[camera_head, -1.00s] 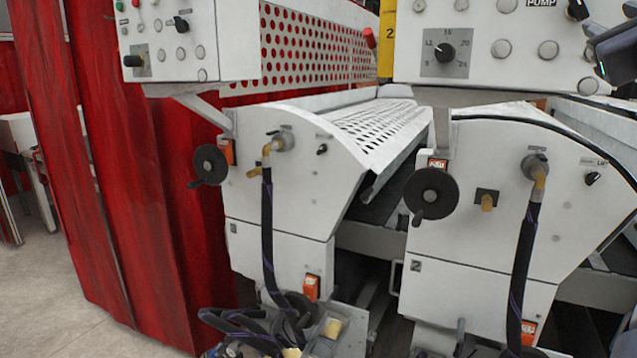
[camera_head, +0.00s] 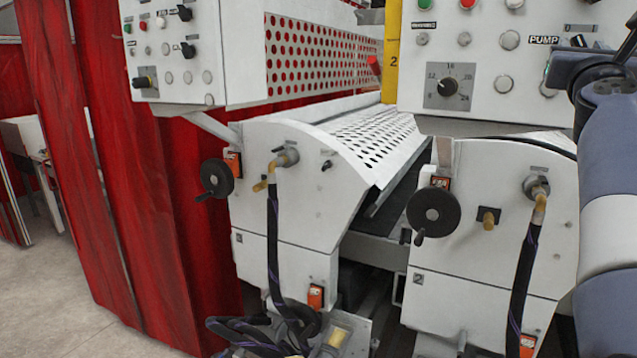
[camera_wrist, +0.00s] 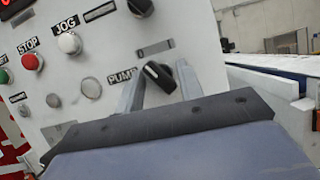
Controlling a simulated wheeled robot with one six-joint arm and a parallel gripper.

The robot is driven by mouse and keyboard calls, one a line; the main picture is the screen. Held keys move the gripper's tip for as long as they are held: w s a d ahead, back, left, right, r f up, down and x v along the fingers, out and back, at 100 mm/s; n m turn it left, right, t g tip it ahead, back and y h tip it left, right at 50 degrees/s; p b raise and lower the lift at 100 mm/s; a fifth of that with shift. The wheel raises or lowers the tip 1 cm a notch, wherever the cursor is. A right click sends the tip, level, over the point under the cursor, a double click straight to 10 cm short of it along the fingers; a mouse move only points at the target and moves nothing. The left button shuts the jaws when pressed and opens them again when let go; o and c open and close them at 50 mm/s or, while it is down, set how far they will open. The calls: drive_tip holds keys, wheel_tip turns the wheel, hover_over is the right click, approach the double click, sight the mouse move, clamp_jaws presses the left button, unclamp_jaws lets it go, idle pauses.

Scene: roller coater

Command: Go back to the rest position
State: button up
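In the wrist view my gripper (camera_wrist: 158,90) shows two pale grey fingers standing apart, with the dark front edge of its body below them. The gap between the fingers holds nothing that I can see. A black PUMP knob (camera_wrist: 160,75) on the white control panel (camera_wrist: 110,40) appears behind this gap; the exact distance to it cannot be told. In the head view my arm (camera_head: 608,225) fills the right edge, in front of the machine, and my fingers are not visible there.
The white panel carries a STOP button (camera_wrist: 31,61), a JOG button (camera_wrist: 68,43) and, in the head view, a dial (camera_head: 447,87). Handwheels (camera_head: 432,212) and hoses (camera_head: 523,270) stick out below. Red curtains (camera_head: 130,180) hang at left, with open floor (camera_head: 45,300) beside them.

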drive_tip(key=shift+s+a+f+m+g+h+p, duration=0.2)
drive_tip(key=shift+s+a+m+g+h+p, duration=0.25)
drive_tip(key=shift+m, duration=0.9)
drive_tip(key=shift+s+a+f+m+g+h+p, duration=0.2)
drive_tip(key=shift+s+a+m+g+h, duration=0.3)
drive_tip(key=shift+m, duration=0.9)
drive_tip(key=shift+s+a+f+m+g+h+p, duration=0.2)
drive_tip(key=shift+s+a+m+g+h+p, duration=0.25)
drive_tip(key=shift+m, duration=0.9)
drive_tip(key=shift+w, duration=0.1)
